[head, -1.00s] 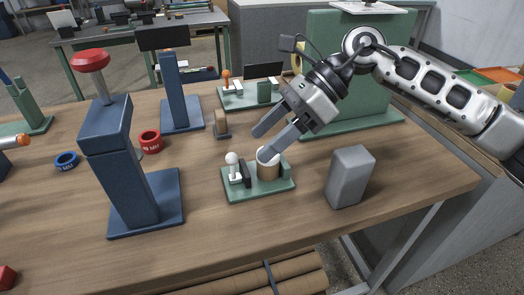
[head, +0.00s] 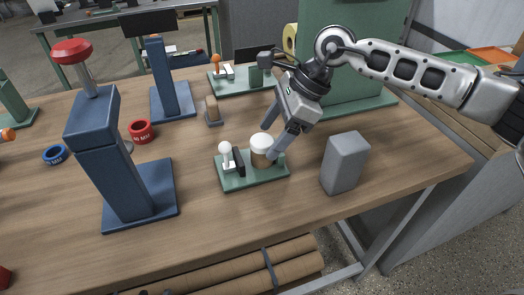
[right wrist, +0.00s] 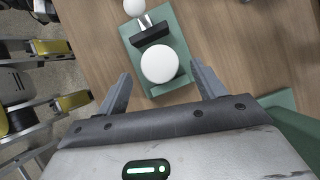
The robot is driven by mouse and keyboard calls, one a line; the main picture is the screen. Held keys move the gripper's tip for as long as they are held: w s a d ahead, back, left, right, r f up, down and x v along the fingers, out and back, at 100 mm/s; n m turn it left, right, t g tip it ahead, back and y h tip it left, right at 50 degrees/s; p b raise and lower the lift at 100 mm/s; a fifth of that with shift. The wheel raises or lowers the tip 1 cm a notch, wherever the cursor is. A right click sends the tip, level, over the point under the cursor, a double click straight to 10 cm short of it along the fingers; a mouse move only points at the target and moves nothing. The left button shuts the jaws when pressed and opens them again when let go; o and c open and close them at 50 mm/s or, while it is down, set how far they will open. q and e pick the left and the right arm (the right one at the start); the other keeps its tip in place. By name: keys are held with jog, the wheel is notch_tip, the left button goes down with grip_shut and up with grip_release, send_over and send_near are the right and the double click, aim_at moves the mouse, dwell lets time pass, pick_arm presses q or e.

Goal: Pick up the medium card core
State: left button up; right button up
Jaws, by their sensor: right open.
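A short tan cylinder with a white top, which looks like the card core (head: 260,151), stands upright on a small green fixture (head: 240,184) with a white knob and a black clamp block. In the right wrist view the core (right wrist: 160,63) shows as a white disc. My right gripper (head: 268,142) comes down from the upper right, open, its fingertips at the core. In the right wrist view the gripper (right wrist: 161,73) has one finger on each side of the core, with gaps showing. My left gripper is not in view.
A grey block (head: 344,164) stands right of the fixture. A blue press (head: 120,160) with a red knob stands left. A red ring (head: 140,132) and a blue ring (head: 55,155) lie on the table. Another green fixture (head: 240,88) and a tall green panel (head: 350,60) are behind.

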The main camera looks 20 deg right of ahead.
aim_at(262, 149)
jog(key=x, duration=0.2)
jog(key=p+x, duration=0.1)
jog(key=x, duration=0.2)
jog(key=shift+d+f, duration=0.2)
jog(key=c, duration=1.1)
jog(key=shift+o, duration=0.2)
